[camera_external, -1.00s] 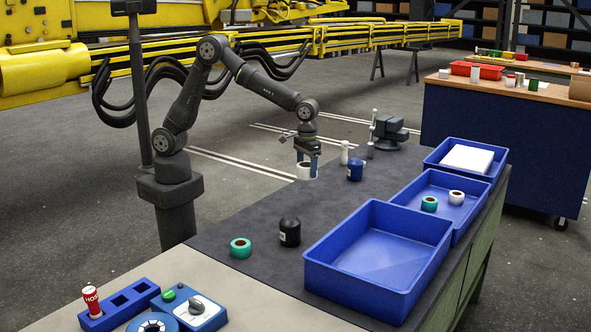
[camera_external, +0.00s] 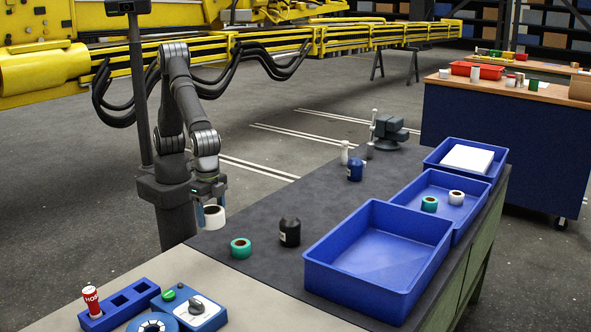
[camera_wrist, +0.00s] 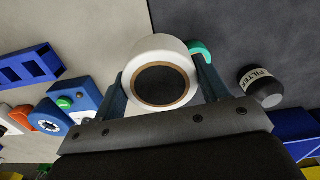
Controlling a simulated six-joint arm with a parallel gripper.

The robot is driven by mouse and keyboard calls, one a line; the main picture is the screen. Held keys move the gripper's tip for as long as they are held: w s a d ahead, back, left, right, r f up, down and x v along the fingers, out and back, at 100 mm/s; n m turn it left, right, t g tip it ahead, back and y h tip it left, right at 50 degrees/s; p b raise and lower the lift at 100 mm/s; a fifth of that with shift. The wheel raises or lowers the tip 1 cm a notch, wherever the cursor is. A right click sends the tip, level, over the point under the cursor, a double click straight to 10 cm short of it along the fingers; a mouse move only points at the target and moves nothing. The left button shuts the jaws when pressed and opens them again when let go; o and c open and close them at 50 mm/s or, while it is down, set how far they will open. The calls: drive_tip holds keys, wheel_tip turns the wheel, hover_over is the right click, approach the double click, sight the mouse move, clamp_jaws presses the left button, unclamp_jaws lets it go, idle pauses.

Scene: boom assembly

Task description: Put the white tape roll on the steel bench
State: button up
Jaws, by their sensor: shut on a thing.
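My gripper (camera_external: 208,203) is shut on a white tape roll (camera_external: 214,217) and holds it above the left edge of the work surface. In the wrist view the white tape roll (camera_wrist: 160,50) sits between the two fingers, its dark core facing the camera. The work surface has a dark grey mat (camera_external: 330,205) and a bare light grey part (camera_external: 235,285) at the near left, which looks like the steel bench. The roll hangs near the border between the two. Another white tape roll (camera_external: 456,197) lies in the middle blue bin.
A green tape roll (camera_external: 241,247) and a black filter canister (camera_external: 289,232) stand on the mat. A blue block with a red can (camera_external: 91,300) and a blue switch box (camera_external: 195,308) occupy the near-left bench. Blue bins (camera_external: 380,255) line the right side.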

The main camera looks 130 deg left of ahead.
drive_tip(key=s+d+m, duration=0.6)
drive_tip(key=s+d, duration=0.6)
drive_tip(key=d, duration=0.5)
drive_tip(key=w+a+f, duration=0.1)
drive_tip(key=w+f, duration=0.1)
drive_tip(key=w, duration=0.1)
drive_tip(key=w+a+f, duration=0.2)
drive_tip(key=w, duration=0.2)
drive_tip(key=w+a+f, duration=0.2)
drive_tip(key=w+f, duration=0.1)
drive_tip(key=w, duration=0.1)
drive_tip(key=shift+f, duration=2)
drive_tip(key=shift+f, duration=0.15)
drive_tip(key=o, duration=1.1)
drive_tip(key=shift+c, duration=0.2)
